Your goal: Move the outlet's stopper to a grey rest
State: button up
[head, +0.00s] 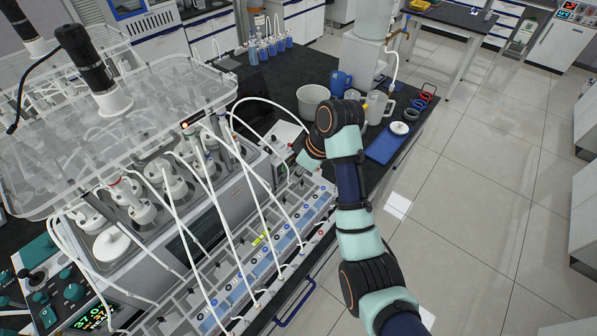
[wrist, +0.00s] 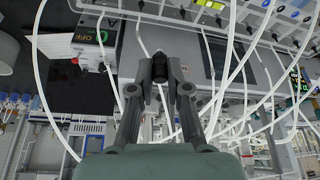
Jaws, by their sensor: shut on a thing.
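In the wrist view my gripper (wrist: 159,82) is shut on a small dark piece (wrist: 159,70), which I take to be the stopper. It sits between the fingertips, and its lower part is hidden by them. A white tube runs close above it; I cannot tell whether the two are joined. In the head view my gripper (head: 305,160) is beside the right end of the reactor unit, partly hidden by my wrist. A row of grey holders (head: 270,258) with blue labels runs along the front of the unit; I cannot tell which part is a grey rest.
Several white tubes (head: 214,205) arc from the reactor bottles to the front row, close to my gripper. A clear raised cover (head: 200,85) stands over the bottles. A white pot (head: 312,98), a clear jug (head: 377,108) and a blue tray (head: 385,143) stand at the bench's right end.

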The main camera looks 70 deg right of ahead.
jog(key=shift+r+p, duration=0.45)
jog(key=shift+p, duration=0.05)
jog(key=shift+r+p, duration=1.05)
jog(key=shift+p, duration=0.35)
jog(key=shift+f, duration=0.1)
